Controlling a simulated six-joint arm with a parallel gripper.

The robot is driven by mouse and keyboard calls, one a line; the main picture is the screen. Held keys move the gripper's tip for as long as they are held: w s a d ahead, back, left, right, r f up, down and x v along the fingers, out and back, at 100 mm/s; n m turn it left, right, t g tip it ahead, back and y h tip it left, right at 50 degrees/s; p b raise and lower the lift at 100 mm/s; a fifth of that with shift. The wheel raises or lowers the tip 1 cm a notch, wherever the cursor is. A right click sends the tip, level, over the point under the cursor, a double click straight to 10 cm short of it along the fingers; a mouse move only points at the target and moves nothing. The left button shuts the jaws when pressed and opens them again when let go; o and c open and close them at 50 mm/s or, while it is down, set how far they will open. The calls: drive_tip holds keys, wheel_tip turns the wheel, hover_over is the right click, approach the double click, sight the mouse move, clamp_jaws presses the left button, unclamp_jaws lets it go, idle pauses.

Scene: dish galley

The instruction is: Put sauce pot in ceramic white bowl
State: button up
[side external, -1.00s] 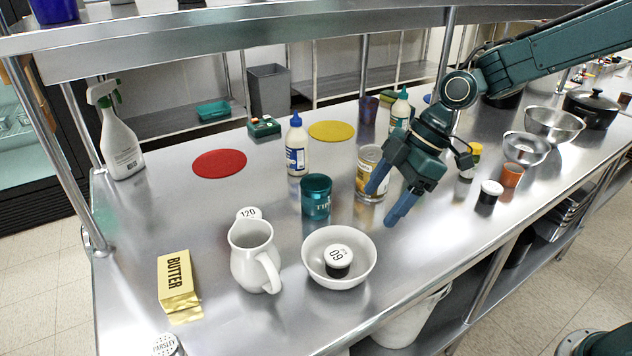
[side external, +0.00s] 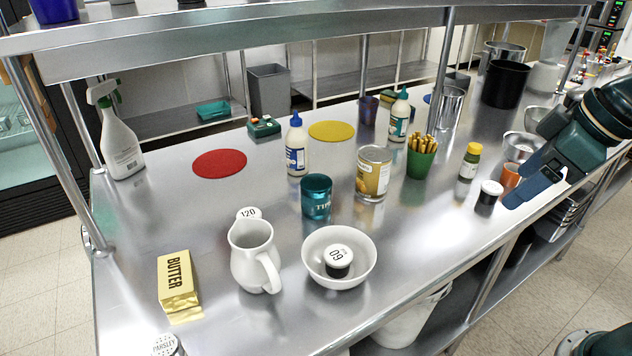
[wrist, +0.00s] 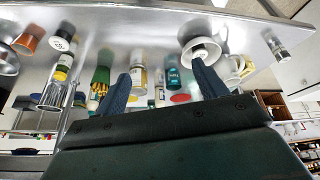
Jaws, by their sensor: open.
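The ceramic white bowl (side external: 318,280) stands on the steel counter, right of the white pitcher. A small black pot with a white lid marked with a number (side external: 338,262) sits inside it. A similar black pot with a white lid (side external: 489,193) stands on the counter farther right. The white bowl (wrist: 212,53) and the right-hand pot (wrist: 60,43) also show in the wrist view. My gripper (side external: 508,200) is at the right, beside the orange cup, with its blue fingers pointing down and left. In the wrist view its fingers (wrist: 163,80) are apart, with nothing held between them.
A white pitcher (side external: 252,262), butter pack (side external: 176,280), teal tin (side external: 316,197), large can (side external: 373,173) and sauce bottles stand around the bowl. An orange cup (side external: 510,178) and metal bowls are near my gripper. The counter's front middle is clear; a shelf overhangs the back.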

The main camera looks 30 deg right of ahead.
drive_tip(key=s+d+m+h, duration=0.1)
drive_tip(key=s+d+m, duration=0.1)
drive_tip(key=s, duration=0.4)
drive_tip(key=shift+d+m+t, duration=0.4)
drive_tip(key=shift+m, duration=0.5)
